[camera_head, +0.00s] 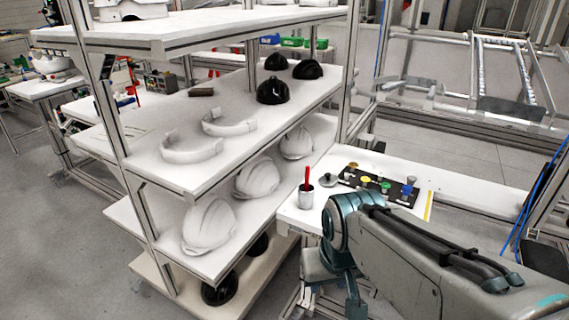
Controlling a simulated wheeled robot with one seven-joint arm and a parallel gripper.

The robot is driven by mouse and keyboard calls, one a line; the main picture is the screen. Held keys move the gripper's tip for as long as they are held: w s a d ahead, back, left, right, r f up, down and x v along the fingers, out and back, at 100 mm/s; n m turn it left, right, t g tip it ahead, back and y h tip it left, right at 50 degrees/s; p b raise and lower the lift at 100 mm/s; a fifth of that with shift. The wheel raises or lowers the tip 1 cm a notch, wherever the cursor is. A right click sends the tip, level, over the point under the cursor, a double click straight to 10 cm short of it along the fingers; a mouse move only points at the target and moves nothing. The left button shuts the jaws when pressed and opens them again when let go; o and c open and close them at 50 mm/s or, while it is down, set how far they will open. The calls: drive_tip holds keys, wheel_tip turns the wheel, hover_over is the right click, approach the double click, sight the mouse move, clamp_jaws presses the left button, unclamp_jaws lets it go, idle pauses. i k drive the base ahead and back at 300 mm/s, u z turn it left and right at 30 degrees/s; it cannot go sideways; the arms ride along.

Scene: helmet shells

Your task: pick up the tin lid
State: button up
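A small round grey lid with a knob, which looks like the tin lid (328,180), lies on the white table (297,216). A metal tin (305,199) with a red-handled item standing in it is just left of and in front of the lid. My arm reaches in from the right and bends down at the table's front edge. Its lower end, with what may be my gripper (354,302), is below the tabletop level in the picture, apart from the lid. Its fingers cannot be made out.
A dark tray (378,184) with several coloured pieces is right of the lid. A yellow strip (428,206) lies at the table's right. A shelf rack (190,185) with white helmet shells (257,178) and black ones (273,91) stands close on the left.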

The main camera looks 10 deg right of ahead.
sight(328, 180)
drive_tip(key=u, duration=0.05)
drive_tip(key=i, duration=0.7)
drive_tip(key=z, duration=0.55)
drive_tip(key=i, duration=0.5)
drive_tip(key=z, duration=0.45)
